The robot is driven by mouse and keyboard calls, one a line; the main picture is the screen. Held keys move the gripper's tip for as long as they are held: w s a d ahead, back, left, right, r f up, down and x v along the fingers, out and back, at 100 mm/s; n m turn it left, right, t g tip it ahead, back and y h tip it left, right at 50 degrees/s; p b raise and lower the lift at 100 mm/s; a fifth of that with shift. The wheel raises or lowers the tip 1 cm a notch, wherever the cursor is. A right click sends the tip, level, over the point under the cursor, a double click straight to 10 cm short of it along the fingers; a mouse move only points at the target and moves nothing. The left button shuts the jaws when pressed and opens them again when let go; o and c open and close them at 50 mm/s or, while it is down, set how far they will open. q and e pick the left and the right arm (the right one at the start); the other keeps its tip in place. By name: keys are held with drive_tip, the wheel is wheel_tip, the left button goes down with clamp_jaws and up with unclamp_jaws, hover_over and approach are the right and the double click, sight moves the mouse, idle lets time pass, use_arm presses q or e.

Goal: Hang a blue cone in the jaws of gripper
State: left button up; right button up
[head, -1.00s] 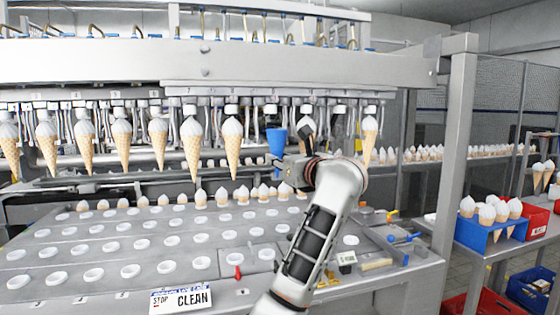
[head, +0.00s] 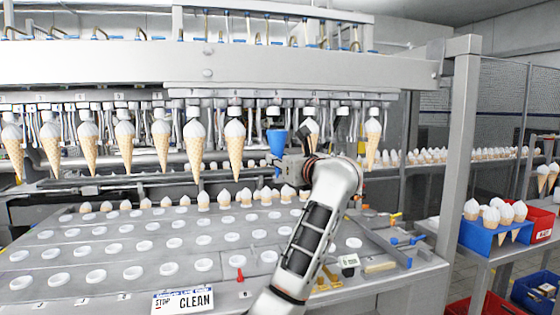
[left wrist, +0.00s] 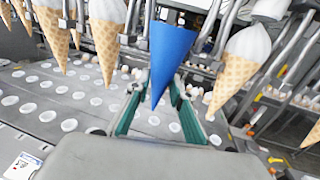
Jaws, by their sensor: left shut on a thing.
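A blue cone (head: 276,142) is upright, tip down, in the row of hanging ice cream cones, below a white-topped holder (head: 273,112) of the machine. In the left wrist view the blue cone (left wrist: 171,52) stands between the green-lined fingers of my left gripper (left wrist: 160,97), which is shut on it. In the head view my left gripper (head: 288,164) is at the cone's lower right side. Whether the machine's jaws touch the cone's rim is too small to tell. My right gripper is not in view.
Waffle cones with white tops hang close on both sides, one on the left (head: 235,150) and one on the right (head: 373,143). Below is a tray plate (head: 120,255) with round white-rimmed holes. A "STOP CLEAN" sign (head: 183,301) is at its front edge. A blue crate (head: 480,238) holds more cones.

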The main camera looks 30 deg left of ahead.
use_arm(q)
drive_tip(key=shift+w+b+x, duration=0.15)
drive_tip(key=shift+x, duration=0.8)
drive_tip(key=shift+w+b+x, duration=0.15)
drive_tip(key=shift+x, duration=0.8)
drive_tip(key=shift+w+d, duration=0.1)
drive_tip(key=shift+d, duration=0.05)
drive_tip(key=shift+f, duration=0.55)
idle(1.3)
drive_tip(key=o, duration=1.3)
